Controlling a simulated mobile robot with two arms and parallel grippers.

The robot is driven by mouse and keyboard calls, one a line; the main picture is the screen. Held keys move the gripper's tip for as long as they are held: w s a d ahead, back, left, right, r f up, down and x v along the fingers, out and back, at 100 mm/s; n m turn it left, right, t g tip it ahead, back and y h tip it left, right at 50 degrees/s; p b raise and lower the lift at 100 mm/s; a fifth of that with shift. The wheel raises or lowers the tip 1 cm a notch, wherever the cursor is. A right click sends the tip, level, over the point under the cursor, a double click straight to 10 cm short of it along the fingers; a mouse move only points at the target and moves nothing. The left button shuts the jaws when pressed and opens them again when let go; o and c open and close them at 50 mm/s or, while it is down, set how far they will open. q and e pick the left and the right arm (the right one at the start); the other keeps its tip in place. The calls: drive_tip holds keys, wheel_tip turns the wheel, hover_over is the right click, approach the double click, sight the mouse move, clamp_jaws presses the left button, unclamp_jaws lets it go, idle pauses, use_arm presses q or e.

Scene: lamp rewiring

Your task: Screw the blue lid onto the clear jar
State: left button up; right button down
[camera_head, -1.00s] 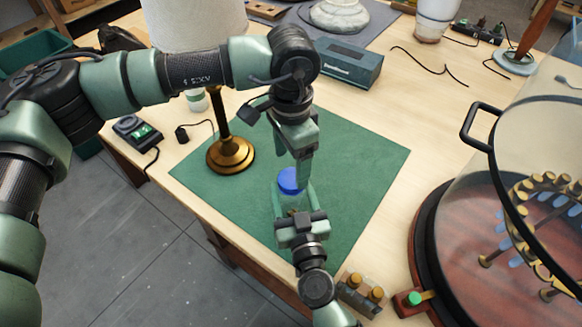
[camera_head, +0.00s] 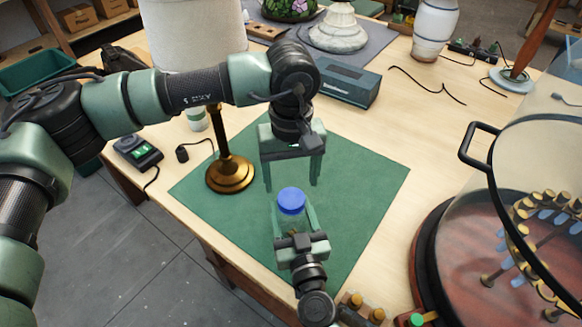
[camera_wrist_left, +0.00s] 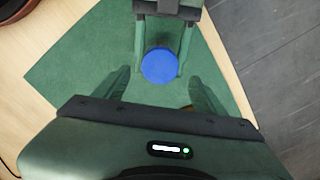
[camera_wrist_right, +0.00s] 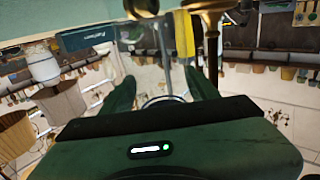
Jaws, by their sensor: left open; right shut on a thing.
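The blue lid (camera_head: 291,199) sits on top of the clear jar (camera_head: 291,226), which stands upright over the green mat. I cannot tell how far the lid is threaded. My right gripper (camera_head: 295,222) is shut around the jar's sides, one finger on each side. My left gripper (camera_head: 292,184) is open and empty, pointing down just above and behind the lid in the head view. In the left wrist view the lid (camera_wrist_left: 160,65) shows as a blue disc between the right gripper's fingers, just ahead of my open left fingers (camera_wrist_left: 160,90).
A brass lamp stand (camera_head: 230,172) with a pale shade stands left of the jar. A grey-blue box (camera_head: 346,80) is behind the mat (camera_head: 365,170). A glass dome (camera_head: 535,200) on a round base is at right. The mat right of the jar is clear.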

use_arm(q)
drive_tip(key=n, duration=0.5)
drive_tip(key=shift+r, duration=0.15)
drive_tip(key=n, duration=0.7)
drive_tip(key=shift+r, duration=0.2)
drive_tip(key=n, duration=0.4)
drive_tip(key=shift+r+n, duration=0.15)
drive_tip(key=shift+n, duration=0.15)
drive_tip(key=n, duration=0.4)
drive_tip(key=shift+r+n, duration=0.1)
drive_tip(key=shift+n, duration=0.3)
drive_tip(key=n, duration=0.4)
drive_tip(key=shift+r, duration=0.15)
drive_tip(key=n, duration=0.5)
drive_tip(key=shift+r, duration=0.15)
drive_tip(key=n, duration=0.4)
drive_tip(key=shift+r+n, duration=0.1)
drive_tip(key=shift+n, duration=0.2)
drive_tip(key=n, duration=0.5)
drive_tip(key=shift+r, duration=0.15)
